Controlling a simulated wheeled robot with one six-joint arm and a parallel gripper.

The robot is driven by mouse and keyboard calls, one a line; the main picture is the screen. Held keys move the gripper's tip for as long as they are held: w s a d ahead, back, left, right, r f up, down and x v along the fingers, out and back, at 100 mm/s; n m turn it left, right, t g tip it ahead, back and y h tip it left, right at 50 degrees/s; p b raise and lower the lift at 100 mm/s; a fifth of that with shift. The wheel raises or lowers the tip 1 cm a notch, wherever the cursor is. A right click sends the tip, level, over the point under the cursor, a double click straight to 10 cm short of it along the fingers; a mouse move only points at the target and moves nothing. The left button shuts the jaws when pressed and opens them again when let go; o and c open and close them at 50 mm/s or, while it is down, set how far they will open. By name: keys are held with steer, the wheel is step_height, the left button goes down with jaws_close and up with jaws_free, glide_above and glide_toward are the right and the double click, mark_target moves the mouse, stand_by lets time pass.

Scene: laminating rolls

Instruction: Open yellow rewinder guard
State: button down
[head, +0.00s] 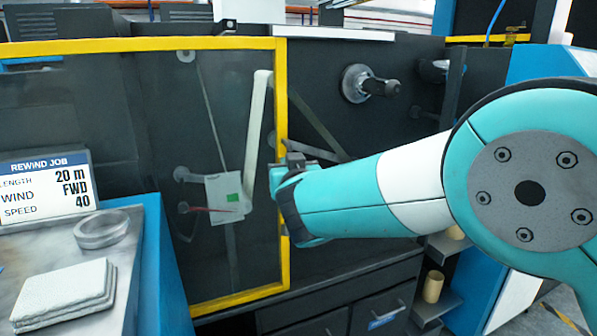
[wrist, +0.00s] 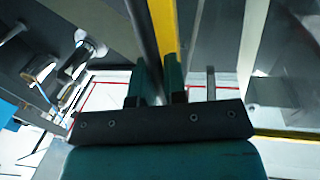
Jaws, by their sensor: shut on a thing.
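The yellow rewinder guard (head: 281,100) is a clear panel in a yellow frame, at the left and middle of the head view. My gripper (head: 284,168) is at the right upright of this frame, about halfway up; my arm hides part of the contact. In the wrist view, the yellow upright (wrist: 163,30) and a dark bar beside it run down between the fingers of my gripper (wrist: 155,84). The gripper is shut on the guard at this edge; whether on the bar or the frame itself I cannot tell. I cannot tell if the guard stands ajar.
A spindle (head: 369,84) sticks out from the dark machine face right of the guard. A bench with a sign (head: 46,185), a metal ring (head: 102,230) and a white stack (head: 64,290) stands at the left. Drawers (head: 378,312) lie below; shelves with tan cores (head: 433,287) stand right.

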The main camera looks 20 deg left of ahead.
steer(key=c, duration=1.2)
jaws_free()
steer(key=shift+s, duration=0.1)
steer(key=b+v, duration=0.4)
steer(key=v, duration=1.3)
steer(key=shift+s+d+f, duration=0.1)
steer(key=shift+s+d, duration=0.05)
steer(key=shift+s, duration=0.05)
